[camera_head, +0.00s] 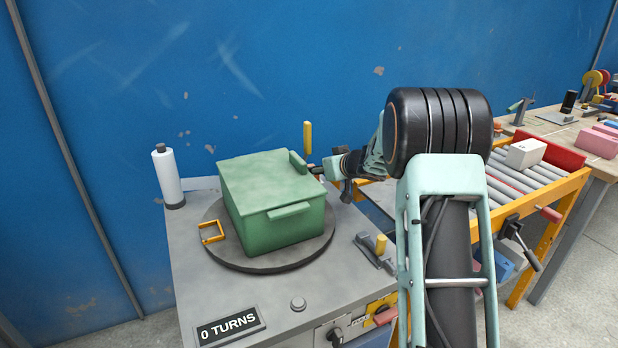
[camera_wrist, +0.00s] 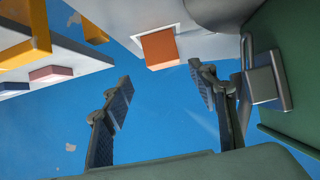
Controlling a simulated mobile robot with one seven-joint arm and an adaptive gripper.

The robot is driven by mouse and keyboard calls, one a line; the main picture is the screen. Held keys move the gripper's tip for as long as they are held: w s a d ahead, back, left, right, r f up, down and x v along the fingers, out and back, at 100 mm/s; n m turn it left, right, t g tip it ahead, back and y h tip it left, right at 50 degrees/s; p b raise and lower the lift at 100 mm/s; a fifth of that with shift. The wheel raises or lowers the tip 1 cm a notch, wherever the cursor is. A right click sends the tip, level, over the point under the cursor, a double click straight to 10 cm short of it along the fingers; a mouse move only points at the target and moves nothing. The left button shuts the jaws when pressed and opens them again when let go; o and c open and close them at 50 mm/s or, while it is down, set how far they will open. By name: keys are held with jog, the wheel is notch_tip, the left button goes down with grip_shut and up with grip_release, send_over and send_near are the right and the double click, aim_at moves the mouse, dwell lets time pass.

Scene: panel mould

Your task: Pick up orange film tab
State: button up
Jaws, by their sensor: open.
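The orange film tab (camera_wrist: 159,50) shows in the wrist view as a small orange square at the edge of a pale sheet, upper middle. I cannot make it out in the head view, where the green box (camera_head: 270,202) may hide it. My gripper (camera_wrist: 161,84) is open, with a dark finger on each side of the picture. The tab appears in line with the gap between the fingertips and beyond them; nothing is between the fingers. In the head view my gripper (camera_head: 318,170) is at the box's right rear side, partly hidden.
The box stands on a dark round turntable (camera_head: 225,255). A white roll (camera_head: 168,178) stands at the back left, near the blue wall (camera_head: 260,70). A yellow post (camera_head: 307,137) rises behind the box. A roller rack (camera_head: 530,175) is at right.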

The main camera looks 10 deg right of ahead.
jog(key=shift+x, duration=0.85)
jog(key=b+x, duration=0.1)
jog(key=x, duration=0.3)
jog(key=shift+s+a+f+b, duration=0.1)
jog(key=shift+a+f+b, duration=0.1)
jog(key=shift+a+b, duration=0.15)
jog(key=shift+w+a+f, duration=0.1)
jog(key=shift+w+f, duration=0.1)
jog(key=shift+w, duration=0.35)
jog(key=c, duration=1.3)
